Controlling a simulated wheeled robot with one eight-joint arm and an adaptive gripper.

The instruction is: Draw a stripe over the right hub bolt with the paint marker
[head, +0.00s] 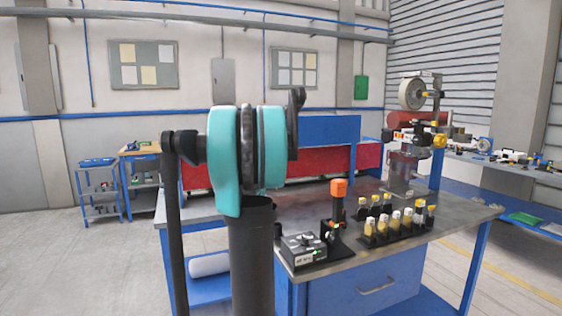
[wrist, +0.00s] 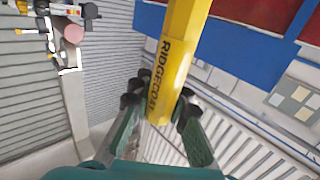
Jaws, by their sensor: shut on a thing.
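In the wrist view my gripper (wrist: 158,105) is shut on a yellow, faceted paint marker (wrist: 180,50) lettered RIDGECOAT. The marker runs from between the fingers up past the top edge of the picture. Its upper end is out of view. My gripper does not show clearly in the head view, where my teal and black arm stands in front. The coaster wheel assembly stands on the bench at the right, with a grey wheel (head: 412,93) on top. It also shows small at the upper left of the wrist view (wrist: 72,34). The right hub bolt is too small to tell.
A workbench (head: 330,265) carries a grey control box (head: 303,247), an orange-topped black stand (head: 339,188) and a black rack of several yellow-and-white bottles (head: 396,228). A side bench with tools (head: 520,167) is at far right. Bare bench top lies left of the stand.

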